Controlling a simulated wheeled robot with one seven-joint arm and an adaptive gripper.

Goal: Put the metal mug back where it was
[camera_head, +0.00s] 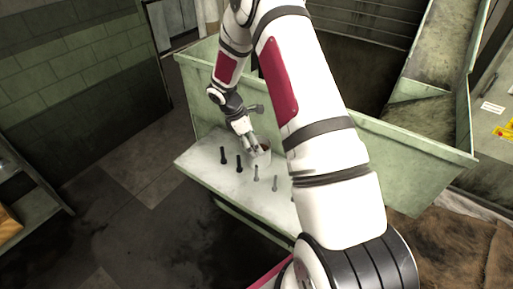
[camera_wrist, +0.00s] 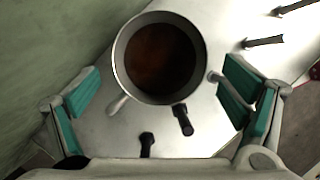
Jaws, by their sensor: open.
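The metal mug (camera_wrist: 160,57) stands upright on the pale worktop (camera_wrist: 95,125), with dark brown content or staining inside. Its handle (camera_wrist: 118,104) points to the lower left in the wrist view. In the head view the mug (camera_head: 263,157) is partly hidden by my gripper (camera_head: 252,146). In the wrist view my gripper (camera_wrist: 160,88) is open, with one green-padded finger to the left and one to the right of the mug. No pad appears to touch the mug.
Several dark bolts stand or lie on the worktop, including one close below the mug (camera_wrist: 183,120) and another at lower left (camera_wrist: 147,145). In the head view, bolts (camera_head: 239,163) line the worktop's front. A green metal bin (camera_head: 420,146) rises behind.

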